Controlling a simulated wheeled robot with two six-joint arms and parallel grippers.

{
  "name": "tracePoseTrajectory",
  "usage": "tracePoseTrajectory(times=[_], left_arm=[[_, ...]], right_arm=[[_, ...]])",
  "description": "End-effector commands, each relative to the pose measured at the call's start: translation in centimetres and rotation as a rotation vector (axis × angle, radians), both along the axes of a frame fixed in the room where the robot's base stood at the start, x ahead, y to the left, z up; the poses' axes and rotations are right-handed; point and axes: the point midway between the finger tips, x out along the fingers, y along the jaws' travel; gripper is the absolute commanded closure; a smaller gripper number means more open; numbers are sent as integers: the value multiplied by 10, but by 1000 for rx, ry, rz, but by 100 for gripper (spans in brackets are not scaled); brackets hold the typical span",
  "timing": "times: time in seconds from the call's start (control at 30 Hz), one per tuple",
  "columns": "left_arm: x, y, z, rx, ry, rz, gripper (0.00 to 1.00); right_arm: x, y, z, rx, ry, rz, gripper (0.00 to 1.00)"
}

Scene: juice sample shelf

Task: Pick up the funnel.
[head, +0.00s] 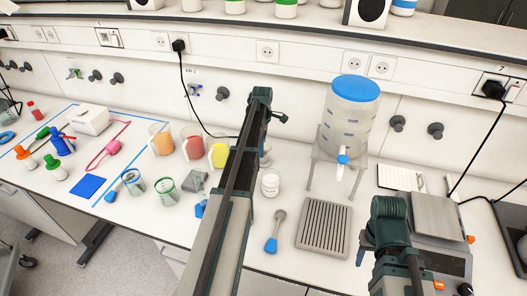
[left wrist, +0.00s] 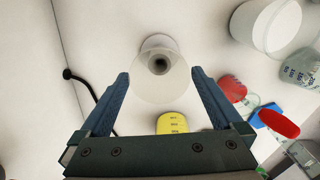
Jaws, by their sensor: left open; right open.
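The funnel (left wrist: 160,88) is a pale, translucent cone with a narrow neck and a dark round opening. In the left wrist view it lies between the two fingers of my left gripper (left wrist: 160,75). The fingers are open, one on each side, with gaps showing; I cannot tell how far below them it is. In the head view my left arm crosses the bench and hides most of that spot. My right gripper (head: 376,240) is at the lower right of the head view, near the ribbed tray; its fingertips are hard to make out.
Yellow (head: 218,153) and red (head: 192,142) juice containers stand left of my left arm. A clear dispenser with a blue lid (head: 354,88) stands right of it. A ribbed grey tray (head: 324,228), a white jar (head: 270,182) and a blue-handled spoon (head: 271,245) are in front.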

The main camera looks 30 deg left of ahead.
Motion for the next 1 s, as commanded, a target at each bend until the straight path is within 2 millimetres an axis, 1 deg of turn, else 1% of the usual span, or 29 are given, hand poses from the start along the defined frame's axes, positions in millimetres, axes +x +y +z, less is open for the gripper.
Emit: tracePoseTrajectory(times=[0.03, 0.23, 0.33, 0.57, 0.6, 0.67, 0.7, 0.77, 0.8, 0.93, 1.0], left_arm=[[0, 0, -12, 0, 0, 0, 0], [0, 0, -36, 0, 0, 0, 0], [0, 0, -40, 0, 0, 0, 0], [0, 0, -38, 0, 0, 0, 0], [0, 0, -38, 0, 0, 0, 7], [0, 0, -38, 0, 0, 0, 18], [0, 0, -38, 0, 0, 0, 25], [0, 0, -38, 0, 0, 0, 36], [0, 0, -38, 0, 0, 0, 43], [0, 0, -38, 0, 0, 0, 67], [0, 0, -38, 0, 0, 0, 68]], right_arm=[[0, 0, -12, 0, 0, 0, 50], [0, 0, -36, 0, 0, -1, 50], [0, 0, -40, 0, 0, -2, 50], [0, 0, -38, 0, 0, -2, 50], [0, 0, -38, 0, 0, -2, 50], [0, 0, -38, 0, 0, -2, 50], [0, 0, -38, 0, 0, -2, 50], [0, 0, -38, 0, 0, -2, 50], [0, 0, -38, 0, 0, -2, 50], [0, 0, -38, 0, 0, -2, 50], [0, 0, -38, 0, 0, -1, 50]])
